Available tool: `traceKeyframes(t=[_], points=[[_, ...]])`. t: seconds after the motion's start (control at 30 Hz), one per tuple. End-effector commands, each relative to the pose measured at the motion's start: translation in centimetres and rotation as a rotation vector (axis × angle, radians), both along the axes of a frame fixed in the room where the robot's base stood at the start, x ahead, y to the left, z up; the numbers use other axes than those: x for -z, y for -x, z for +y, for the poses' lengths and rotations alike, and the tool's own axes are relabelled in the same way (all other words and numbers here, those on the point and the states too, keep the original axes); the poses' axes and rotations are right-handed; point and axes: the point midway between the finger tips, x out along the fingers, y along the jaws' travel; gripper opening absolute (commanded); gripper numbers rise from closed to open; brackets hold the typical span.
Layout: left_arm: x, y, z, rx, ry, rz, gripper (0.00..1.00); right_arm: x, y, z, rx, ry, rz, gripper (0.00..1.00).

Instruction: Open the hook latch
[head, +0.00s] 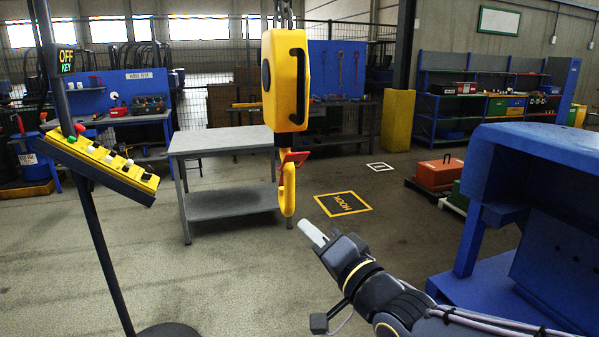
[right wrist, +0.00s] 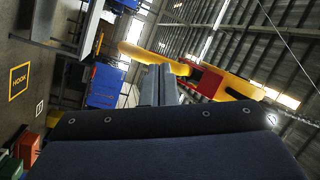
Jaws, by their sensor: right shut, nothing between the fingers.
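A yellow hoist block (head: 286,85) hangs from a chain, with a yellow hook (head: 288,192) below it. The red latch (head: 296,157) sits at the top of the hook and sticks out to the right. My right gripper (head: 308,228) is just below and right of the hook's bottom, shut and empty. In the right wrist view its fingers (right wrist: 158,75) point toward the hook (right wrist: 150,56), with the red latch (right wrist: 203,83) to their right. The fingertips look close to the hook; contact cannot be told. My left gripper is not in view.
A pedestal with a yellow button panel (head: 100,162) stands at left. A grey table (head: 222,142) is behind the hook. A blue structure (head: 545,190) stands close at right. A yellow floor marking reading HOOK (head: 343,204) lies behind my gripper. The floor below the hook is clear.

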Motion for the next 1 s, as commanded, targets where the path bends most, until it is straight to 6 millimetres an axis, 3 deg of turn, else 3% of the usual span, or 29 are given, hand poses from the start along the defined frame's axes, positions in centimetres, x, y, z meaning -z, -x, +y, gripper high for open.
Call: traceKeyframes(t=[0.37,0.83,1.0], points=[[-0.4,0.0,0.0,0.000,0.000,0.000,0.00,-0.4,-0.1,0.0,0.000,-0.001,-0.001,0.00],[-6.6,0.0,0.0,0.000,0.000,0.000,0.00,-5.5,-3.4,1.1,0.001,0.000,0.000,0.00],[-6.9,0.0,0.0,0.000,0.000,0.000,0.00,-6.4,-4.5,1.5,0.001,0.000,-0.003,0.00]])
